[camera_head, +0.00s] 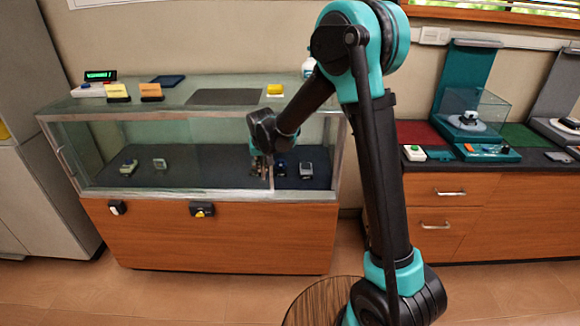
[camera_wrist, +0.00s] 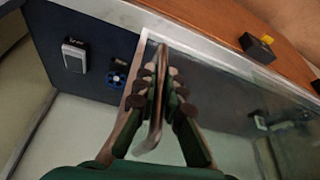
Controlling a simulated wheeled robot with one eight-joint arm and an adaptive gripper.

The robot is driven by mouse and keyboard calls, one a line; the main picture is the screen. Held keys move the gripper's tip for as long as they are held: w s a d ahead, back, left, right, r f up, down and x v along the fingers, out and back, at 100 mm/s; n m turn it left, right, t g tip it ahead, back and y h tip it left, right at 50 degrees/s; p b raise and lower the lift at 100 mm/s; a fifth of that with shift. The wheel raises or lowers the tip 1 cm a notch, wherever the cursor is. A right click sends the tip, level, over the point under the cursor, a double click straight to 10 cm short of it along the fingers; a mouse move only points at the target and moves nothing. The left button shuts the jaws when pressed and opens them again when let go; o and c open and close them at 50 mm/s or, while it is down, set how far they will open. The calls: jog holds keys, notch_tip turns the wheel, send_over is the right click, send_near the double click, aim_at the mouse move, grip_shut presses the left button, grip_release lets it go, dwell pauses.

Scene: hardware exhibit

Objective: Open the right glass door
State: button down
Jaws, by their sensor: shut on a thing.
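The glass display case (camera_head: 215,192) stands at the left in the head view. My gripper (camera_head: 262,168) is at its front glass, right of the middle. In the wrist view my gripper (camera_wrist: 166,85) is shut on a slim metal door handle (camera_wrist: 150,140), with a finger on each side. The framed glass door (camera_wrist: 222,82) spreads to the right of the handle there. Left of the door's edge, a grey-and-white item (camera_wrist: 74,56) and a blue item (camera_wrist: 117,77) show clearly, apparently through an uncovered gap. My gripper partly hides the door edge in the head view.
Small devices stand on the case top, including a yellow item (camera_head: 275,89) and a green-lit display (camera_head: 100,76). A black-and-yellow item (camera_head: 202,209) is on the wooden front. A wooden cabinet (camera_head: 485,212) with devices stands at right. Floor before the case is clear.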

send_near(214, 165)
jog(key=f, duration=0.1)
jog(key=s+d+f, duration=0.1)
jog(key=f, duration=0.1)
jog(key=s+f, duration=0.1)
jog(key=f, duration=0.1)
jog(key=shift+s+d, duration=0.15)
jog(key=shift+d, duration=0.05)
jog(key=c, duration=1.6)
grip_release()
jog(key=v, duration=1.2)
jog(key=shift+d, duration=0.15)
